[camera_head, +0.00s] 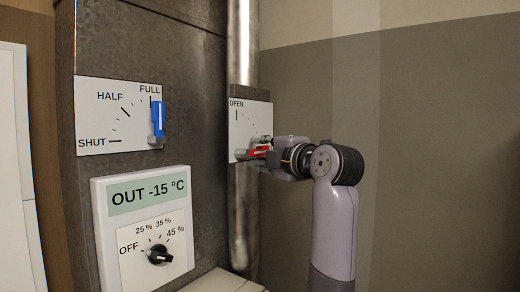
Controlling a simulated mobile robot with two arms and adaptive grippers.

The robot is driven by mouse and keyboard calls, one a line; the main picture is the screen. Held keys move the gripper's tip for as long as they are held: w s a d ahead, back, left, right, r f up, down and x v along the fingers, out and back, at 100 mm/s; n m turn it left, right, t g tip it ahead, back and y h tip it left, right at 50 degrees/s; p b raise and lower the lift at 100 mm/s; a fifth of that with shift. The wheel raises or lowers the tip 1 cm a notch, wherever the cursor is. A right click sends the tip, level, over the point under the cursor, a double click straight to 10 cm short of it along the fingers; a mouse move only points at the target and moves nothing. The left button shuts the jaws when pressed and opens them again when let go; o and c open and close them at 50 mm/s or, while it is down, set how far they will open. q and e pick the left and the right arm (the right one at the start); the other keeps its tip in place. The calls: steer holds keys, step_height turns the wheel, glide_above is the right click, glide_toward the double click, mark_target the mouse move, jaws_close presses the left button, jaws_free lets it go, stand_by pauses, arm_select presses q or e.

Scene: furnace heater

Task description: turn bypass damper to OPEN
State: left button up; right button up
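The bypass damper plate (250,115) is a white panel on the round metal pipe, with OPEN printed at its upper left. Its red handle (257,153) lies nearly level at the lower part of the plate, away from the OPEN mark. My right gripper (266,147) comes in from the right and is at the red handle. Its fingertips are small and partly overlap the handle, so I cannot tell whether they grip it. Any lower label on the plate is hidden or unreadable. My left gripper is not in view.
A second damper plate (103,118) on the grey duct has a blue handle (158,120) standing upright at FULL. Below it, a white control box (109,222) reads OUT -15 °C and has a black knob (160,255). The wall at right is clear beyond my arm.

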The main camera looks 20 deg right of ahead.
steer(key=shift+w, duration=0.1)
steer(key=shift+c, duration=0.3)
jaws_close()
stand_by(0.6)
